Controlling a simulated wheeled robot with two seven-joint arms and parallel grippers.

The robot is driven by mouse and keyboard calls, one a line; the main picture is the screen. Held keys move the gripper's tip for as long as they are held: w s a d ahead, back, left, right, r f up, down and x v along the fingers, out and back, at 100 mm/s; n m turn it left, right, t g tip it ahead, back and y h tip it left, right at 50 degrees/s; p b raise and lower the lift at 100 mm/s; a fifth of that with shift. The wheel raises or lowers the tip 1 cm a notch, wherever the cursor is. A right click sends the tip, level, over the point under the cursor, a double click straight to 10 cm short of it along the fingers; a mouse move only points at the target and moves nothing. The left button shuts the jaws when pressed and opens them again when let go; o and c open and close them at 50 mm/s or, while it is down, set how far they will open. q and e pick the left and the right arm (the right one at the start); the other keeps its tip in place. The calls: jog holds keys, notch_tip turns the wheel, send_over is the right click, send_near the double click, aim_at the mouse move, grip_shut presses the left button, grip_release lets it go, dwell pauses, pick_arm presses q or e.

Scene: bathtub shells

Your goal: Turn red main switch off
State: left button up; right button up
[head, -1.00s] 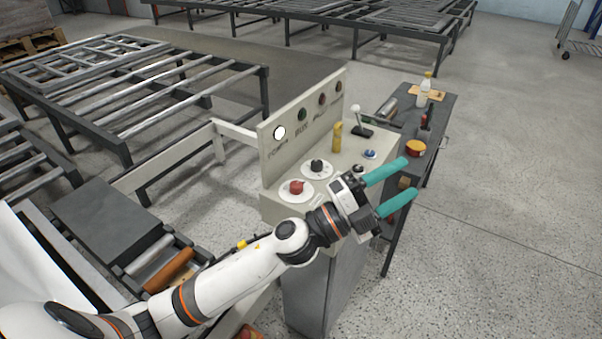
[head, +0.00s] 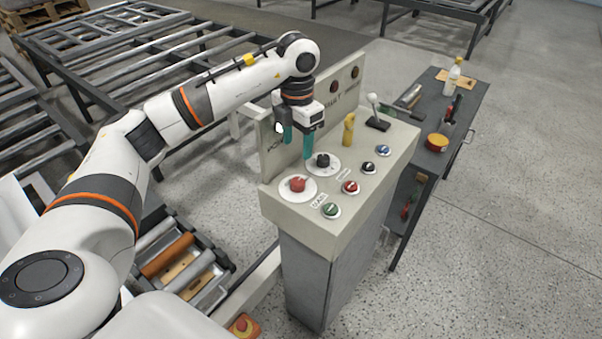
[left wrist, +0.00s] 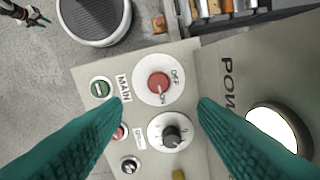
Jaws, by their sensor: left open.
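The red main switch (head: 297,184) is a round red knob on a white disc at the near left corner of the console top. In the left wrist view the red knob (left wrist: 158,83) sits by "OFF" and "ON" lettering and a "MAIN" label; I cannot tell which way it points. My left gripper (head: 298,147) is open and empty, fingers pointing down, above and behind the red knob near the black knob (head: 322,160). In the left wrist view the knob shows between its teal fingertips (left wrist: 160,103), apart from them. My right gripper (left wrist: 38,19) shows small at the top left.
The console's upright panel (head: 345,100) stands close behind the left gripper, with a lit white lamp (left wrist: 272,130). Green (head: 331,210), red (head: 350,187) and other buttons, a yellow post (head: 348,130) and a lever (head: 374,107) share the top. A side table (head: 460,110) stands right.

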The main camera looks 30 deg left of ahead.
aim_at(298, 180)
pick_arm(q)
notch_tip(298, 180, down, 10)
jog(key=p, duration=0.2)
jog(key=shift+d+f+p, duration=0.1)
jog(key=shift+p, duration=0.2)
jog(key=shift+f, duration=0.55)
jog(key=c, duration=1)
